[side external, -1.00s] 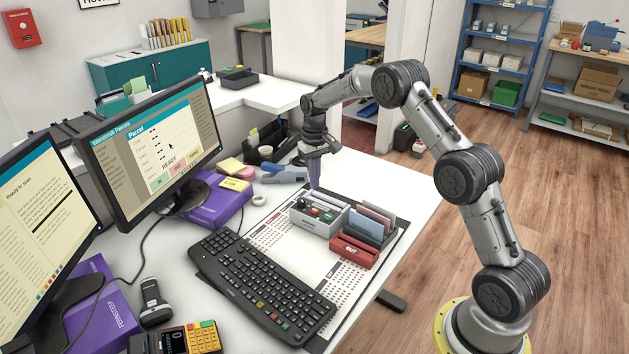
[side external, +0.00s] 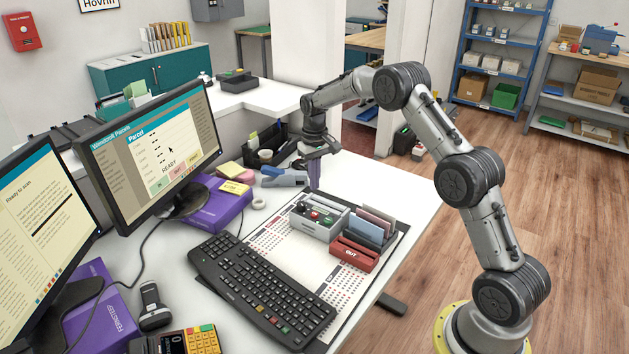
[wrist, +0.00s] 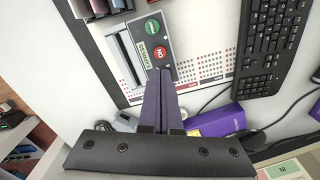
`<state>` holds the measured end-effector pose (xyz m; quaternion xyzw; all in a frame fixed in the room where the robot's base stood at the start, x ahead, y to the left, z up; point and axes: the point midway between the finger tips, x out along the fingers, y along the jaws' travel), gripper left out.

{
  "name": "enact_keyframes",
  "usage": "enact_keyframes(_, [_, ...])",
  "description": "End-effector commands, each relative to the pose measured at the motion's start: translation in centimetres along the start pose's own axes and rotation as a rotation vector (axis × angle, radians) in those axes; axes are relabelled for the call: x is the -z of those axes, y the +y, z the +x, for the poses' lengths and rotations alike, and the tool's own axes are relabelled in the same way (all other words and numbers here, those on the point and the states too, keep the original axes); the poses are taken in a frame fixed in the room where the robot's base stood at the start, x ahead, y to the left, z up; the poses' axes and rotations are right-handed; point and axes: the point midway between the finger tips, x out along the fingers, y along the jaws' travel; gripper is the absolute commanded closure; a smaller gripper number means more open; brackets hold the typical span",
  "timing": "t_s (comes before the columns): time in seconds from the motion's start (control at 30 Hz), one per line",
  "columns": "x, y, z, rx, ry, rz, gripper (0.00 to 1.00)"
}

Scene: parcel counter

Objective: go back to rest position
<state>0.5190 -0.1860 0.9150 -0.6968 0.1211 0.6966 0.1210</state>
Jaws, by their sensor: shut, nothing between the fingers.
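My gripper (side external: 314,178) hangs from the raised arm, pointing down above the back part of the white counter, just behind the grey button box. Its purple fingers are shut together with nothing between them. In the wrist view the closed fingers (wrist: 160,78) reach up to the edge of the grey button box (wrist: 148,45), which has a green and a red button. In the side view the button box (side external: 320,217) stands on the printed desk mat (side external: 270,243). The fingers look apart from the box, but their exact height is hard to tell.
A red OUT tray (side external: 354,252) with cards stands right of the box. A keyboard (side external: 262,290), purple boxes (side external: 215,208), a tape roll (side external: 258,203) and a stapler-like blue-grey tool (side external: 284,178) lie around. Two monitors (side external: 152,155) stand left. The counter's right side (side external: 400,190) is clear.

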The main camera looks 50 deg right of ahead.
Motion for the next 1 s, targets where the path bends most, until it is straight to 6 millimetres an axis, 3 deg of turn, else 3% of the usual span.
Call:
enact_keyframes(0.3, [-0.1,0.0,0.2,0.000,0.001,0.000,1.00])
enact_keyframes(0.47, [-2.7,0.0,1.2,0.000,-0.047,0.000,1.00])
enact_keyframes(0.77, [-11.2,-2.5,-6.2,0.000,-0.010,-0.056,1.00])
enact_keyframes(1.0, [-19.7,-4.3,-11.9,0.005,0.076,-0.122,1.00])
